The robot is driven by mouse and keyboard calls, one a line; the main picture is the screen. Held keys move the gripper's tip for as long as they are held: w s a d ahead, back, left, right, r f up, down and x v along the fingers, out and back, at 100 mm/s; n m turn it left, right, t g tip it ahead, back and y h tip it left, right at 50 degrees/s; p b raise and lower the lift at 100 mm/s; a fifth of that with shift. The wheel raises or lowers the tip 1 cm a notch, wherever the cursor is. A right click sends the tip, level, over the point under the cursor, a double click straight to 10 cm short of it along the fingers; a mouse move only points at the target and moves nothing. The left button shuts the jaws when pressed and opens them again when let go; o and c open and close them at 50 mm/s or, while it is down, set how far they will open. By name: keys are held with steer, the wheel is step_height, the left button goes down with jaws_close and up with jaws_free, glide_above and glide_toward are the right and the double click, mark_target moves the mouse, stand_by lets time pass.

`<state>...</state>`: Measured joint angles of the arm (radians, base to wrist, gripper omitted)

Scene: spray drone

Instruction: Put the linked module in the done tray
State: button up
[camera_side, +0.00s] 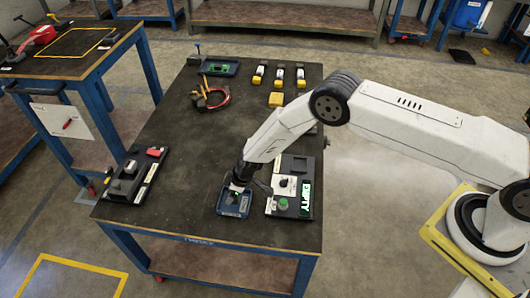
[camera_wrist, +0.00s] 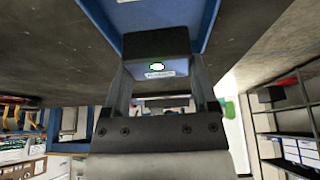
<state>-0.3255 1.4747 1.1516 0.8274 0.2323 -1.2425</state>
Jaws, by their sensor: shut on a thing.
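My gripper (camera_side: 238,181) points down at the front of the dark table, over the small blue tray (camera_side: 232,210). In the wrist view my gripper (camera_wrist: 159,72) has one finger on each side of a black module (camera_wrist: 158,45) and is shut on it. The module has a lit green-white mark and a small label on its face. The blue tray (camera_wrist: 207,18) shows behind the module in the wrist view. I cannot tell whether the module touches the tray floor. In the side view the module is mostly hidden by my gripper.
A dock panel (camera_side: 284,205) with a green button and a screen reading EMPTY stands right of the tray. A black rack (camera_side: 135,180) is at the left edge. Several yellow-and-white modules (camera_side: 279,78), red cables (camera_side: 212,97) and a green-lined tray (camera_side: 220,68) lie at the back. The table middle is clear.

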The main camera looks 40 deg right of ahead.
steer(key=shift+f, duration=1.35)
steer(key=shift+f, duration=0.15)
steer(key=o, duration=1.3)
steer(key=shift+r, duration=0.2)
steer(key=shift+s+d+r, duration=0.15)
steer(key=shift+d+r, duration=0.05)
steer(key=shift+r, duration=0.4)
steer(key=shift+v, duration=5.35)
